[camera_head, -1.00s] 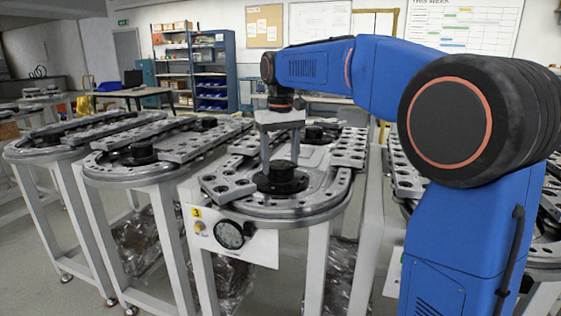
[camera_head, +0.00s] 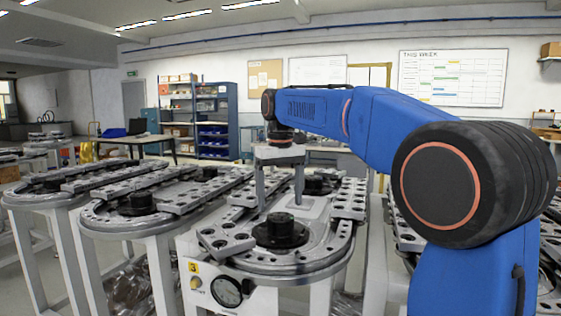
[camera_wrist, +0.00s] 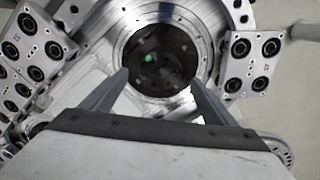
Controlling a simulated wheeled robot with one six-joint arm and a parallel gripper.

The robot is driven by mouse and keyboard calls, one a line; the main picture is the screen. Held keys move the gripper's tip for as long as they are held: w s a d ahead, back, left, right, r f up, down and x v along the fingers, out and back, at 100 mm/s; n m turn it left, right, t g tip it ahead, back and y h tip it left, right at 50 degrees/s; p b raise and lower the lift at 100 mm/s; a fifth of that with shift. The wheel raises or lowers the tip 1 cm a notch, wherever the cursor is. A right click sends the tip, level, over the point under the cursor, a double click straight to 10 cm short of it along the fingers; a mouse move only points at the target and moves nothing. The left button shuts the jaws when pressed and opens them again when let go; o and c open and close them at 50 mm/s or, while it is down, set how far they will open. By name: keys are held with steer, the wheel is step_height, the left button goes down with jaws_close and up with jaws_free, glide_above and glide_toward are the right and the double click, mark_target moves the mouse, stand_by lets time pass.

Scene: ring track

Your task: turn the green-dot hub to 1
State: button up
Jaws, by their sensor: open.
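The green-dot hub is a black round hub (camera_wrist: 165,60) in the wrist view, with a small green dot on its face left of centre. It also shows in the head view as a black stepped hub (camera_head: 280,232) on the near end of the ring track (camera_head: 325,258). My gripper (camera_wrist: 158,78) is open, with its two grey fingers apart at the hub's lower left and lower right. In the head view my gripper (camera_head: 280,200) points down above the hub. I cannot tell whether the fingers touch it. No number marking on the hub is readable.
Bolted grey plates flank the hub, one at the left (camera_wrist: 40,35) and one at the right (camera_wrist: 252,62). A panel with a yellow 3 label and a round gauge (camera_head: 227,291) hangs at the front. A similar track (camera_head: 140,218) stands to the left.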

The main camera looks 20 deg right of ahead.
mark_target(281, 217)
step_height(281, 217, up, 13)
steer(key=shift+f, duration=0.2)
steer(key=shift+s, duration=0.1)
stand_by(0.4)
